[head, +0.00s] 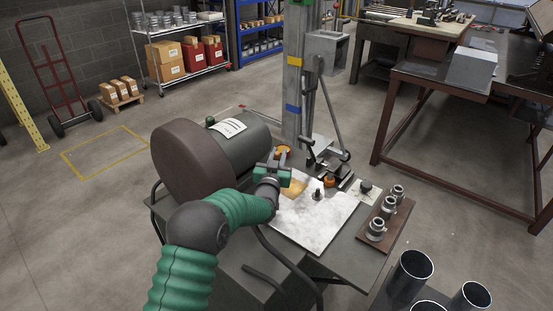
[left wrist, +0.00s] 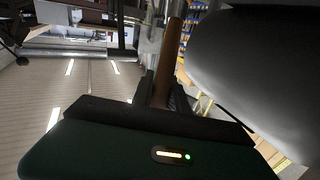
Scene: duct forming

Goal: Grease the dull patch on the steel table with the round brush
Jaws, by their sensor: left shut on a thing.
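I cannot tell the dull patch's exact edge. My left gripper (head: 284,174) is over the far left of this worktop, beside the dark drum. In the left wrist view its black fingers (left wrist: 160,97) are shut on a brown wooden handle (left wrist: 168,55), which I take for the round brush. The brush's bristles are hidden in both views. My right gripper is not in view.
A big drum-like cylinder (head: 180,160) lies close left of my gripper. A small dark knobbed piece (head: 317,195) stands on the worktop. An upright post with a lever press (head: 325,155) stands behind. Ring fittings on a board (head: 377,229) are at the right; open tubes (head: 410,272) stand nearer.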

